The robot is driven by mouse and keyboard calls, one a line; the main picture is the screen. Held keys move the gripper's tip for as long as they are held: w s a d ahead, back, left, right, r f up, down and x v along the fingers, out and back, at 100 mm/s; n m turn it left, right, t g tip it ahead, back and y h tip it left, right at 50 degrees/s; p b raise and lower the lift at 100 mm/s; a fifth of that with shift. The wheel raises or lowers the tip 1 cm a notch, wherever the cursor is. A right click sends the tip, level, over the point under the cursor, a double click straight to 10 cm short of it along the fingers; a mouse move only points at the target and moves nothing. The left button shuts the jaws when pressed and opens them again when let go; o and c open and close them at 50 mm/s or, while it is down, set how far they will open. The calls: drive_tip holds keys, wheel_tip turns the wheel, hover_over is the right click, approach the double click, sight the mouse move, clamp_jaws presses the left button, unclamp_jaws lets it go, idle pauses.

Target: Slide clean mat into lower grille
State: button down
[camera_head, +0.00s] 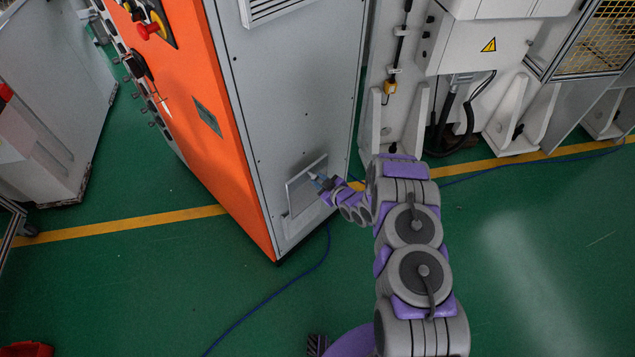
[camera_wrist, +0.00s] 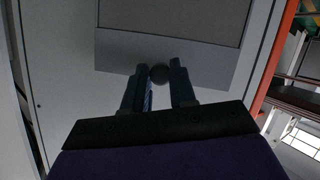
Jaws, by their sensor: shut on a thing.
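The mat (camera_head: 301,192), a flat grey panel with a light frame, is at the lower grille (camera_head: 292,208) on the cabinet's grey side. In the wrist view its dark grey middle (camera_wrist: 172,18) and lighter border (camera_wrist: 210,62) fill the top. My gripper (camera_head: 322,183) is at the mat's right edge, shut on it. In the wrist view my two fingers (camera_wrist: 159,76) meet the border, with a dark round spot between their tips. The grille behind the mat is mostly hidden, and I cannot tell how far in the mat sits.
The cabinet's orange face (camera_head: 212,125) is to the left, with a red button on it. An upper grille (camera_head: 275,8) is higher on the grey side. White machinery (camera_head: 480,60) stands to the right. A blue cable (camera_head: 275,292) lies on the green floor, which has open room in front.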

sight(309, 174)
drive_tip(key=shift+w+a, duration=0.1)
drive_tip(key=shift+w, duration=0.2)
drive_tip(key=shift+w+a, duration=0.2)
drive_tip(key=shift+a, duration=0.4)
drive_tip(key=shift+w+a, duration=0.2)
drive_tip(key=shift+a, duration=0.4)
drive_tip(key=shift+w+d+r+b, duration=0.1)
drive_tip(key=shift+w+d+b, duration=0.15)
drive_tip(key=shift+w+b, duration=0.2)
drive_tip(key=shift+w+a, duration=0.35)
drive_tip(key=shift+a, duration=0.2)
drive_tip(key=shift+a, duration=0.65)
drive_tip(key=shift+d, duration=0.2)
